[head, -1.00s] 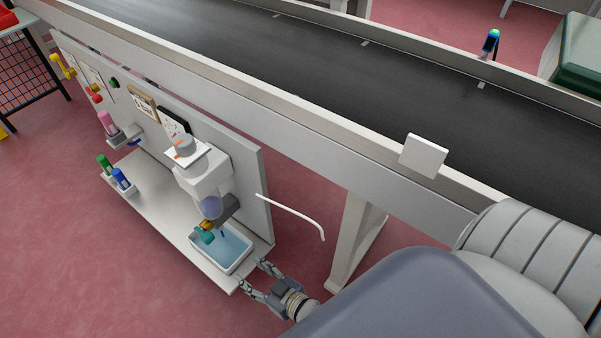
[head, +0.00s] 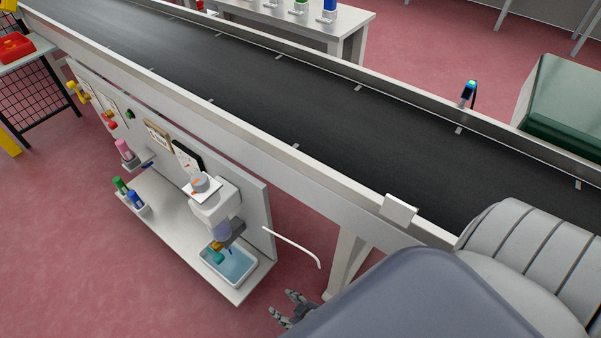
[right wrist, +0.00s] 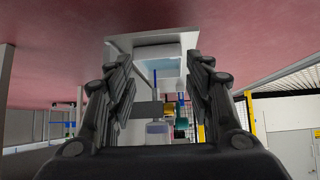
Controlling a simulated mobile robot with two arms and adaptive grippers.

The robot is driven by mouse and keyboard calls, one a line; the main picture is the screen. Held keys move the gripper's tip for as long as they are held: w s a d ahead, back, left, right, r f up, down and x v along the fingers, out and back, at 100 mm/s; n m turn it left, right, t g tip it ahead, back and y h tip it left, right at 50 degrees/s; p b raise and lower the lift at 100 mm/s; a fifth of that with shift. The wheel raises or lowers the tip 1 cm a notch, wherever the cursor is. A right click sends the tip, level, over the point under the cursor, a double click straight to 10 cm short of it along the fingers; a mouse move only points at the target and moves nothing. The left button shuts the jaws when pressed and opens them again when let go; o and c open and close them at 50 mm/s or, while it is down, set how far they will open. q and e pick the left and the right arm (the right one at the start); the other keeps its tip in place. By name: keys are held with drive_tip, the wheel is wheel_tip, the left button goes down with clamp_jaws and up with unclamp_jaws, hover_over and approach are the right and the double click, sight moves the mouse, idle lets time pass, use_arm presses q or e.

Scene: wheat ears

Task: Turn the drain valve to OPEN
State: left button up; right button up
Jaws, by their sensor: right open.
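The drain valve shows as a brass body (head: 215,246) with a teal handle (head: 216,257), under the white and grey apparatus (head: 213,205) and over a tray of water (head: 231,280). In the right wrist view the brass body (right wrist: 168,109) and teal handle (right wrist: 181,127) lie beyond my fingers, right of centre. My right gripper (head: 281,302) is open and empty, to the right of the bench's front corner and apart from the valve. Its spread fingers frame the apparatus in the right wrist view (right wrist: 159,62). The valve's OPEN marking is too small to read. My left gripper is not in view.
A white bent tube (head: 294,245) sticks out to the right of the back panel (head: 257,200). A conveyor (head: 330,140) runs behind, with a support leg (head: 348,262) near my gripper. Green and blue bottles (head: 128,193) stand at the bench's left end. The red floor in front is clear.

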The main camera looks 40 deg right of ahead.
drive_tip(key=shift+g+h, duration=0.3)
drive_tip(key=shift+g, duration=0.6)
drive_tip(key=shift+s+d+r+p, duration=0.1)
drive_tip(key=shift+s+d+p, duration=0.2)
drive_tip(key=shift+s+p, duration=0.45)
drive_tip(key=shift+s+d+r+p, duration=0.15)
drive_tip(key=shift+s+d+p, duration=0.2)
drive_tip(key=shift+s+p, duration=0.35)
drive_tip(key=shift+s+d+r+p, duration=0.1)
drive_tip(key=shift+s+d+p, duration=0.2)
drive_tip(key=shift+s+p, duration=0.45)
drive_tip(key=shift+s, duration=0.1)
